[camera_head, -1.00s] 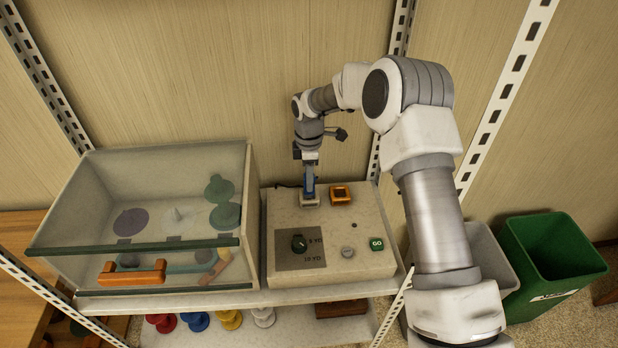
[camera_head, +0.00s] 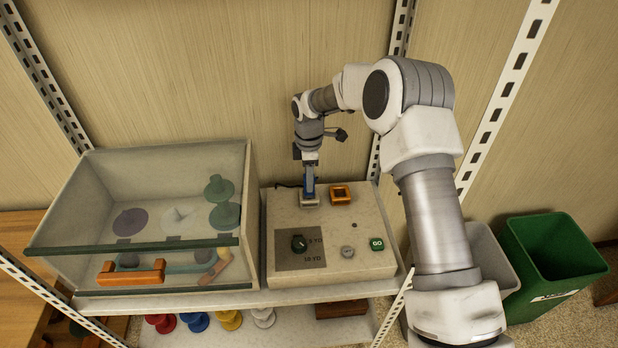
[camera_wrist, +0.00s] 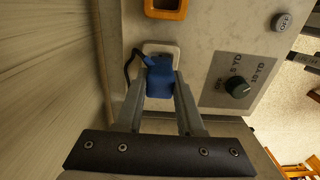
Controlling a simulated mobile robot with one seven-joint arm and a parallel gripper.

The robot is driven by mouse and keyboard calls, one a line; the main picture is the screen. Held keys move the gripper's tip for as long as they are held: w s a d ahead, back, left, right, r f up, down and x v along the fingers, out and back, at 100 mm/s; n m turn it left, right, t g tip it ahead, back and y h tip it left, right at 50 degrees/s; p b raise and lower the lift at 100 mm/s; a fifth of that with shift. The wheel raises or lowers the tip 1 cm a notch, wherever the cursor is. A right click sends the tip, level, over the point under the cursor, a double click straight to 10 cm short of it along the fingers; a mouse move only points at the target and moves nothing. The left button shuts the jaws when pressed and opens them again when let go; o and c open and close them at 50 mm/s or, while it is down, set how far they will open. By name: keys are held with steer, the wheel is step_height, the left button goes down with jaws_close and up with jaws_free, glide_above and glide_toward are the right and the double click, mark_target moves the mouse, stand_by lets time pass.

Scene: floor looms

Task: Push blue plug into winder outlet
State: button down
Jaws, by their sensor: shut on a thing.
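The blue plug (camera_wrist: 159,78) is between the fingers of my gripper (camera_wrist: 160,98), which is shut on it. A black cord runs from the plug to the left in the wrist view. The plug's front end is at the pale outlet (camera_wrist: 168,48) on the winder box (camera_head: 285,225). Whether it is fully seated is hidden.
An orange square frame (camera_head: 341,194) sits right of the outlet. The winder has a dark dial (camera_head: 299,243), a grey button (camera_head: 347,252) and a green switch (camera_head: 376,244). A clear-fronted case (camera_head: 170,200) stands close on the left; the wall is behind.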

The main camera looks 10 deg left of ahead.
steer(key=shift+f+b, duration=1)
steer(key=shift+f, duration=0.5)
steer(key=shift+c, duration=2.2)
jaws_free()
steer(key=shift+r, duration=0.1)
step_height(320, 180, up, 17)
steer(key=shift+r, duration=0.2)
